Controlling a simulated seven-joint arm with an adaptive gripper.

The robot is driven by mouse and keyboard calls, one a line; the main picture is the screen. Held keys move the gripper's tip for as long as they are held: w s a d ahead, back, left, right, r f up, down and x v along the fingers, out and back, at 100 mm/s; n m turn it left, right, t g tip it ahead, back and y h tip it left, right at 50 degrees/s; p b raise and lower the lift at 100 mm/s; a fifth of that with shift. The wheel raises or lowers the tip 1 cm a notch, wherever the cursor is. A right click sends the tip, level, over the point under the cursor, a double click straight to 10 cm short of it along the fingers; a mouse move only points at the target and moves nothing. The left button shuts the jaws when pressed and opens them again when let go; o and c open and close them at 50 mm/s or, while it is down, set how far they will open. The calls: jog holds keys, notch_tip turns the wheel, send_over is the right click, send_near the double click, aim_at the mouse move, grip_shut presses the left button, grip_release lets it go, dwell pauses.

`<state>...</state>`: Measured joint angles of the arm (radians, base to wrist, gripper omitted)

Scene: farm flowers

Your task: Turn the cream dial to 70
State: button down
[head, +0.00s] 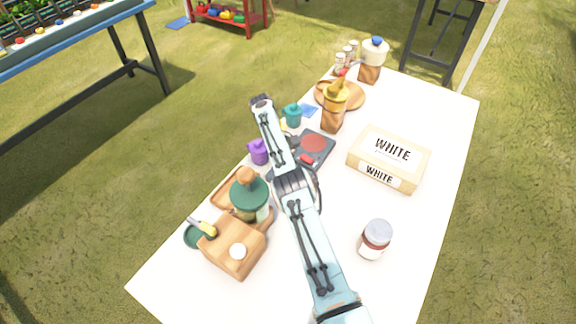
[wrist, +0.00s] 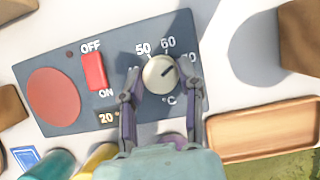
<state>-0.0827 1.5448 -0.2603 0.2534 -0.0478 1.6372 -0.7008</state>
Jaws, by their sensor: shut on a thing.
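The cream dial (wrist: 158,78) sits on a dark grey control panel (wrist: 205,104) in the wrist view. Its dark pointer line aims up and right, toward the 70 mark, which a finger partly covers. The 50 and 60 marks are readable above the dial. My gripper (wrist: 161,88) is shut on the dial, with one finger on each side. In the head view the panel (head: 322,157) lies mid-table, and my arm hides the dial there.
The panel also has a red round plate (wrist: 54,97), a red OFF/ON switch (wrist: 94,71) and a small readout showing 20 (wrist: 107,118). A wooden tray (wrist: 262,132) lies close right of the dial. A purple jar (head: 258,152) and teal jar (head: 292,116) stand near the panel.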

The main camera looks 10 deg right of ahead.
jog(key=shift+f, duration=0.1)
jog(key=c, duration=0.7)
grip_release()
jog(key=shift+r, duration=0.2)
notch_tip(320, 180, up, 10)
jog(key=shift+f, duration=0.15)
